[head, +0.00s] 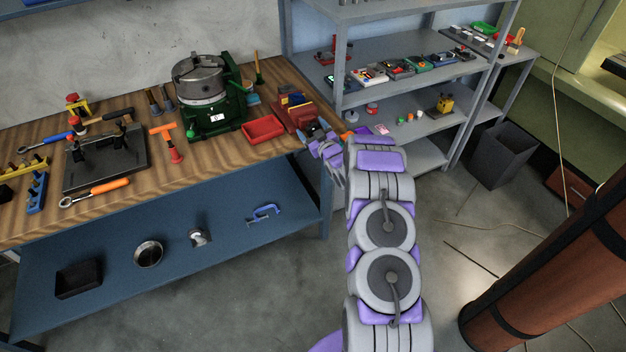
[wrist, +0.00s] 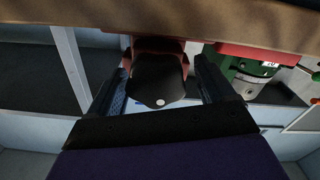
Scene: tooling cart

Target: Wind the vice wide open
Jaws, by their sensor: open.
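The vice (head: 296,114) is dark red and sits at the right end of the wooden bench. Blue and yellow pieces show at its top. In the wrist view its red body (wrist: 158,44) is behind a dark rounded part (wrist: 160,85) with a small pale dot, perhaps the end of its screw or handle. My gripper (wrist: 160,66) is open, one finger on each side of this dark part. I cannot tell whether the fingers touch it. In the head view my gripper (head: 314,132) is at the vice's front, small and partly hidden by my arm.
A green machine with a round grey chuck (head: 203,82) and a red tray (head: 263,129) stand left of the vice. Tools lie along the wooden bench (head: 215,150). Grey shelves (head: 400,105) with small items rise close at the right. A dark bin (head: 500,155) stands on the floor.

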